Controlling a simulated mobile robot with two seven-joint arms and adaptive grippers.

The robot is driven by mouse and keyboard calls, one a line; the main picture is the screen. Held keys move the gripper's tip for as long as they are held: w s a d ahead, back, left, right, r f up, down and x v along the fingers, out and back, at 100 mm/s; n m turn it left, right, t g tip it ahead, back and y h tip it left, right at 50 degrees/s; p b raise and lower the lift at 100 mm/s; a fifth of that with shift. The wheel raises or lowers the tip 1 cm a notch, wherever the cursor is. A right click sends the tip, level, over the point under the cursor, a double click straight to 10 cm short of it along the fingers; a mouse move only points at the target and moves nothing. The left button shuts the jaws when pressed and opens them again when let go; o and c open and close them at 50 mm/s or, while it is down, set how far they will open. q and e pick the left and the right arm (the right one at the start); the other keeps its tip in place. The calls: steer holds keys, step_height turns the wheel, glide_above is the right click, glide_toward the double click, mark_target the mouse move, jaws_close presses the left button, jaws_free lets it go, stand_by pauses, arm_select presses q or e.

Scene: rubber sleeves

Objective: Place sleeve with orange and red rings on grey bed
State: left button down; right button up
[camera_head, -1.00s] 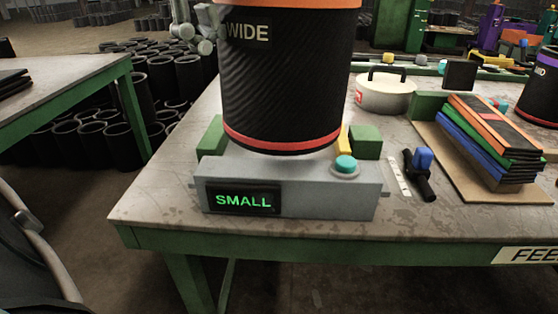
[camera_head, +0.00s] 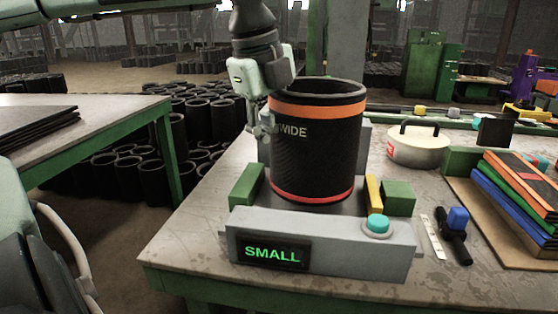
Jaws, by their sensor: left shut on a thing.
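The black sleeve (camera_head: 316,155) stands upright, with an orange ring near its open top, a red ring near its base and the word WIDE on its side. My left gripper (camera_head: 261,132) is shut on the left side of its wall near the rim. The sleeve's base is over the grey bed (camera_head: 345,208), between the green blocks. I cannot tell for sure whether it touches the bed. The bed's grey front housing (camera_head: 335,240) has a display reading SMALL and a teal button (camera_head: 377,224).
Green blocks (camera_head: 247,185) and a yellow piece (camera_head: 374,194) flank the bed. To the right are a white lidded pot (camera_head: 418,147), a ruler (camera_head: 433,237), a blue-and-black tool (camera_head: 457,222) and stacked coloured slabs (camera_head: 515,190). Several black sleeves stand on the floor behind left.

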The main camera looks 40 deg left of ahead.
mark_target(279, 163)
arm_select(q)
steer(key=shift+f, duration=1.65)
arm_select(e)
steer(key=shift+f, duration=0.1)
arm_select(q)
steer(key=shift+f, duration=0.1)
steer(key=c, duration=1.6)
jaws_free()
steer(key=shift+s, duration=0.1)
steer(key=o, duration=0.5)
steer(key=shift+f, duration=0.1)
arm_select(e)
steer(key=shift+r, duration=0.35)
